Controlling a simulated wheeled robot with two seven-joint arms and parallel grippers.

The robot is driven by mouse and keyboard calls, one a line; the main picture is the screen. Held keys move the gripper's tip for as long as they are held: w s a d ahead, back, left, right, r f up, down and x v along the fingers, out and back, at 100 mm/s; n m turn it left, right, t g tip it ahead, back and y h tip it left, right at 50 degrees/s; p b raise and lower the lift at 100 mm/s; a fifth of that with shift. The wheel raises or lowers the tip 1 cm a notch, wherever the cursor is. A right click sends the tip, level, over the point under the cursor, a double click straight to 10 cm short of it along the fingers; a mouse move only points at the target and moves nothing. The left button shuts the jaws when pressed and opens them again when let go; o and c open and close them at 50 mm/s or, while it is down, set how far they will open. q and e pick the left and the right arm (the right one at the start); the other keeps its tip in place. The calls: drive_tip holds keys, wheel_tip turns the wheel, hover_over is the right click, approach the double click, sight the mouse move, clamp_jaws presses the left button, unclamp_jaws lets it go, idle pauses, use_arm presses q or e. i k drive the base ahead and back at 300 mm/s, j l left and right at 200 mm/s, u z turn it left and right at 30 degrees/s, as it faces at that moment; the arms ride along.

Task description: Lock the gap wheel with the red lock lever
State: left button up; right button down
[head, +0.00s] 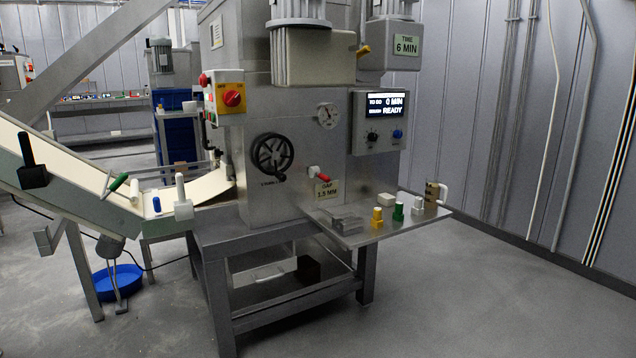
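The gap wheel (272,154) is a black handwheel with a small crank knob on the front of the grey machine. The red lock lever (323,177) sits lower and to the right of the wheel, on a pale hub. Its red grip points to the right and slightly down. A label below the lever (327,190) reads GAP 1.5 MM. Neither of my grippers shows in the head view, and nothing touches the wheel or the lever.
A display (387,104) reads 0 MIN and READY. A red knob (232,98) sits on a yellow box at upper left. A shelf (350,240) with several small coloured parts juts out below the lever. A sloping conveyor (60,178) with upright handles stands at left. The floor in front is clear.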

sight(313, 172)
drive_tip(key=i+j+z, duration=0.75)
drive_tip(key=i+l, duration=0.05)
drive_tip(key=l, duration=0.05)
